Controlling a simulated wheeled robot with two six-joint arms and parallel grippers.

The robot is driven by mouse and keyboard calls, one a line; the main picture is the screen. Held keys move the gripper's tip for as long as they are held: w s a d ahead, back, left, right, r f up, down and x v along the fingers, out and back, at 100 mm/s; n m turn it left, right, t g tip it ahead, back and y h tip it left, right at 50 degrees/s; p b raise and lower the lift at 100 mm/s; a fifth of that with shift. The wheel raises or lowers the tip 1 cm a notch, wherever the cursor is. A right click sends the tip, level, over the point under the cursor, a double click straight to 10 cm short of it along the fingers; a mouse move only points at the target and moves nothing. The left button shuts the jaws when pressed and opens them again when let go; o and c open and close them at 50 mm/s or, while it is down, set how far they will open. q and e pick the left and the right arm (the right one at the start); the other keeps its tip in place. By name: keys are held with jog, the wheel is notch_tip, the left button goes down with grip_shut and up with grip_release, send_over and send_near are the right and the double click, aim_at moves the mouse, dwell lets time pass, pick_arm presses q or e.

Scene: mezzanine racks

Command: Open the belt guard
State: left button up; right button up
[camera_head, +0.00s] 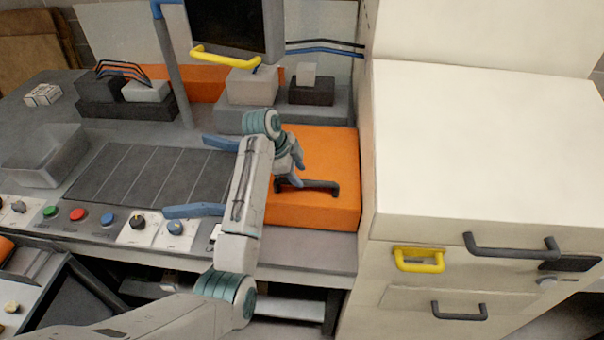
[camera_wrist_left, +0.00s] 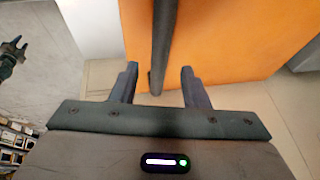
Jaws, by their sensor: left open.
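The belt guard (camera_head: 325,220) is an orange box-like cover in the middle of the head view, beside the white cabinet. A dark bar handle (camera_head: 318,186) is fixed on its top. My left gripper (camera_head: 293,170) is over the guard near the left end of this handle. In the left wrist view, my left gripper (camera_wrist_left: 160,78) is open, and the handle (camera_wrist_left: 162,40) appears between its fingers against the orange guard (camera_wrist_left: 225,40). I see no clear contact. The guard looks closed. My left forearm hides part of the bench left of it.
The white cabinet (camera_head: 480,140) stands close on the right, with dark and yellow handles. A screen (camera_head: 230,25) with a yellow handle (camera_head: 226,58) hangs above. Boxes line the back. Buttons and knobs (camera_head: 78,214) run along the bench front, near a grey tray (camera_head: 45,155).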

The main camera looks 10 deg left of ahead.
aim_at(304, 181)
pick_arm(q)
jog(key=shift+p+x, duration=0.35)
jog(key=shift+x, duration=1.2)
pick_arm(e)
jog(key=shift+d+r, duration=0.2)
jog(key=shift+r, duration=0.45)
pick_arm(q)
jog(key=shift+c, duration=0.2)
jog(key=c, duration=0.7)
grip_shut()
jog(key=w+r, duration=0.5)
jog(key=r, duration=0.4)
jog(key=w+r, duration=0.4)
jog(key=r, duration=0.5)
jog(key=shift+w, duration=0.35)
pick_arm(e)
jog(key=shift+s+a+f, duration=0.1)
jog(key=shift+s+a, duration=0.1)
jog(key=shift+a, duration=0.1)
pick_arm(q)
jog(key=shift+a+r, duration=0.1)
jog(key=shift+r, duration=0.05)
